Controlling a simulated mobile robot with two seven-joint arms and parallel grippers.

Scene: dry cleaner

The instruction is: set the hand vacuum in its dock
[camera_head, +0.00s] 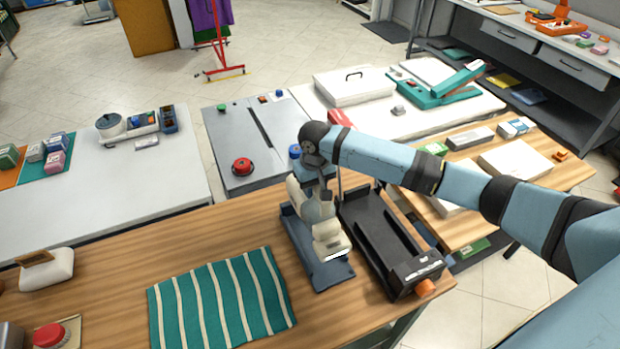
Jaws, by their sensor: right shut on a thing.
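The cream and grey hand vacuum (328,237) is at the middle of the wooden table, held from above by my right gripper (322,187). The gripper is shut on the vacuum's upper part, and its fingers are partly hidden by the wrist and the vacuum. A blue-grey, tray-like base, which looks like the dock (331,273), lies directly below the vacuum. The vacuum covers much of it, and I cannot tell whether the two touch. My left gripper is not in view.
A long black device (375,232) with an orange knob stands close to the right of the base. A green striped cloth (222,303) lies flat to the left. A red button (49,335) is at the front left. Bare wood is free left of the base.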

